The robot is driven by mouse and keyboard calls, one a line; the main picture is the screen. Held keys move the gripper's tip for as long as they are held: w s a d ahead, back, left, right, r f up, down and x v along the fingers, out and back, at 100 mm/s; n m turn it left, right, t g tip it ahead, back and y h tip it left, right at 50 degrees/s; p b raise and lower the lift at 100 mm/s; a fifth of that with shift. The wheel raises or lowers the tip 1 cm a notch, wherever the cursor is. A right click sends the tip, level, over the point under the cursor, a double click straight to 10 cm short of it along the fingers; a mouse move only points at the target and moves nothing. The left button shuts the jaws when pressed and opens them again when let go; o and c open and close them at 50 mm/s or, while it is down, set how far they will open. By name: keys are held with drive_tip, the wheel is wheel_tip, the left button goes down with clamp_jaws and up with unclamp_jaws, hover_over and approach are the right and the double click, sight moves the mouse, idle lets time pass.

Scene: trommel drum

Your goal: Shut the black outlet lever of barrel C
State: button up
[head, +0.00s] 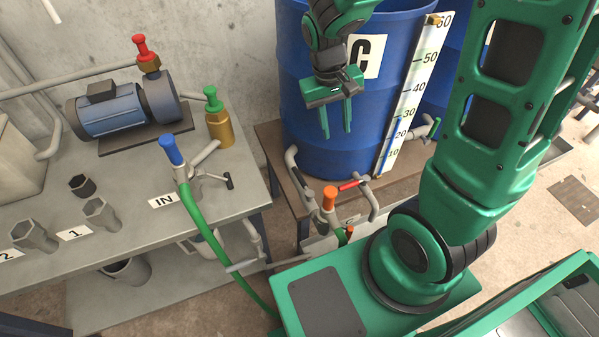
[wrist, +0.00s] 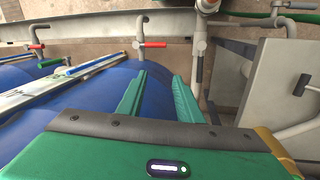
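Barrel C (head: 300,120) is the blue barrel with a white "C" label, on a low stand. In the head view, a lever with a red grip (head: 350,185) sits on the grey pipework at its foot. In the wrist view a red-gripped lever (wrist: 154,44) lies on a grey pipe past the barrel (wrist: 150,100); its inner end looks dark. I see no fully black lever at this outlet. My gripper (head: 336,134) hangs in front of the barrel, fingers pointing down, apart from the lever. The wrist view shows the fingers (wrist: 157,80) spread with nothing between them.
An orange-capped valve (head: 330,198) stands beside the outlet pipe. A numbered scale (head: 410,95) runs up the barrel. A grey bench (head: 130,225) at left carries a pump (head: 112,110) and a blue-capped fitting with a green hose (head: 205,225). Another red lever (wrist: 37,46) shows farther left.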

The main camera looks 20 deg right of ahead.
sight(298, 175)
drive_tip(key=w+a+f+n, duration=0.3)
drive_tip(key=a+f, duration=0.6)
drive_tip(key=a, duration=0.2)
drive_tip(key=f, duration=0.3)
drive_tip(key=d+f, duration=0.1)
drive_tip(key=f, duration=0.2)
drive_tip(key=d+f, duration=0.1)
drive_tip(key=f, duration=0.3)
drive_tip(key=shift+w+d, duration=0.2)
drive_tip(key=shift+w, duration=0.1)
